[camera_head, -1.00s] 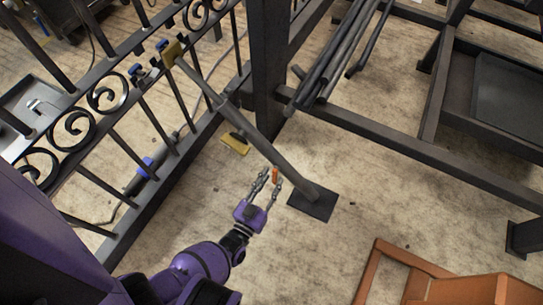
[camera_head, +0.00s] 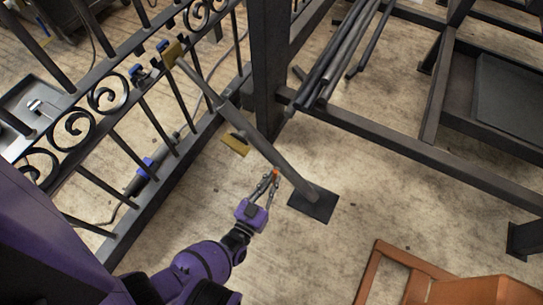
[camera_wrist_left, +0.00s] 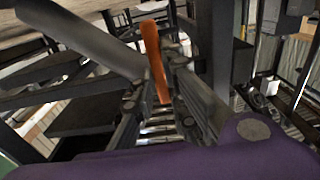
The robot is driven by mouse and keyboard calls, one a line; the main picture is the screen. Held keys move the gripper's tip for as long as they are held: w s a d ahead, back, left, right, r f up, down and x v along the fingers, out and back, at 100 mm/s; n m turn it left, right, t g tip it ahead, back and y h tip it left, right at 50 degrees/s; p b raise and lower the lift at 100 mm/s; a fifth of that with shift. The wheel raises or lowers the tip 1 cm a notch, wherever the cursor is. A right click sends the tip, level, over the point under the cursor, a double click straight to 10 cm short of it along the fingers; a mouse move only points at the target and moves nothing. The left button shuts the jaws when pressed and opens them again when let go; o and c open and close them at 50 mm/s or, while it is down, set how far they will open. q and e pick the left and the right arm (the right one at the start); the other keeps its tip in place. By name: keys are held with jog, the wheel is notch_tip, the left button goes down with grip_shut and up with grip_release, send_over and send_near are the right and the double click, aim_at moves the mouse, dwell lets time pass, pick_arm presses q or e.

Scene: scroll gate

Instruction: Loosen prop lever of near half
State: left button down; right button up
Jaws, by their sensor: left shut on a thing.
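The prop (camera_head: 262,146) is a grey tube leaning from a dark square foot plate (camera_head: 313,203) on the floor up to a yellowish pad (camera_head: 171,53) at the scroll gate (camera_head: 75,122). Its small orange lever (camera_head: 276,172) sits low on the tube. My left gripper (camera_head: 273,176) is at the lever, with its fingers closed together on it. In the left wrist view the orange lever (camera_wrist_left: 154,60) stands between the fingers, beside the grey tube (camera_wrist_left: 80,37). The lever's far end is partly hidden by the fingers in the head view. My right gripper is not in view.
A dark post (camera_head: 268,65) stands behind the prop. A rack with several dark bars (camera_head: 335,55) is at the upper right. A yellow block (camera_head: 235,144) is near the gate's foot. An orange wooden stool (camera_head: 420,280) is at the lower right. Floor right of the plate is clear.

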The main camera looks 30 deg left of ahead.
pick_arm(q)
jog(key=shift+d+n, duration=0.1)
jog(key=shift+n, duration=0.2)
jog(key=shift+d+r+n, duration=0.1)
jog(key=shift+d+n, duration=0.2)
jog(key=shift+n, duration=0.75)
jog(key=shift+d+r+n, duration=0.1)
jog(key=shift+d+n, duration=0.15)
jog(key=shift+n, duration=0.85)
jog(key=shift+d+r+n, duration=0.1)
jog(key=shift+d+n, duration=0.2)
jog(key=shift+n, duration=0.75)
jog(key=c, duration=1.8)
grip_release()
jog(key=shift+o, duration=0.2)
